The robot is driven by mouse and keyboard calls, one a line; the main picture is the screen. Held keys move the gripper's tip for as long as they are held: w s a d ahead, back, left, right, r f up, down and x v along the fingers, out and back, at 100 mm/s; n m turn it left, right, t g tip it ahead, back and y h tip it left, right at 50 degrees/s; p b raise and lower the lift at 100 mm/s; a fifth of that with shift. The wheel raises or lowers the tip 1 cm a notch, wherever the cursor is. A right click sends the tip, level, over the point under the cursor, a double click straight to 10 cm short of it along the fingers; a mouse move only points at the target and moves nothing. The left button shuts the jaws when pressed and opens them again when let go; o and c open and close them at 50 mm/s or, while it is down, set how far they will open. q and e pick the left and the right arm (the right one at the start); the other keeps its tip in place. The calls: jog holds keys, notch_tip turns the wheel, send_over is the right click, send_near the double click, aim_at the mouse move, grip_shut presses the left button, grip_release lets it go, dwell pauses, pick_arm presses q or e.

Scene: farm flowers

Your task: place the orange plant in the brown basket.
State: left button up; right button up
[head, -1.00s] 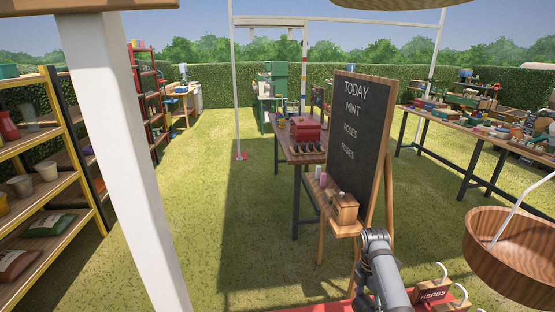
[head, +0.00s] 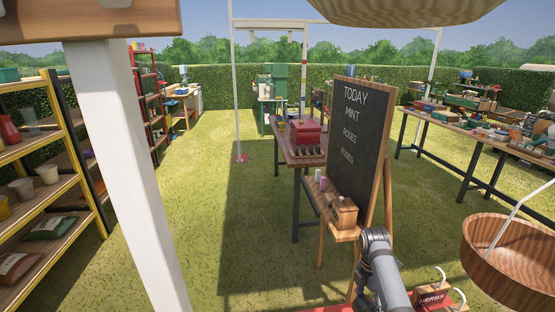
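No orange plant can be made out. A brown round basket (head: 508,262) with a white hanger rod hangs at the right edge, cut off by the frame. Its visible inside looks empty. A grey arm link of mine rises at the bottom, left of the basket and in front of the chalkboard. No gripper fingers show on it. My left gripper is not in view.
A chalkboard easel (head: 358,140) stands in the middle, with a table (head: 300,152) behind it. A white post (head: 125,170) and a yellow shelf (head: 75,200) are at left. Round wooden underside (head: 410,8) and wooden box (head: 90,18) overhang the top. Grass between is clear.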

aim_at(371, 305)
notch_tip(371, 305, down, 2)
jog(key=shift+f+b, duration=0.15)
jog(key=shift+b, duration=0.3)
pick_arm(q)
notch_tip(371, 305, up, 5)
jog(key=p, duration=0.7)
pick_arm(e)
notch_tip(371, 305, up, 8)
jog(key=shift+r, duration=0.1)
notch_tip(371, 305, down, 8)
jog(key=b, duration=0.7)
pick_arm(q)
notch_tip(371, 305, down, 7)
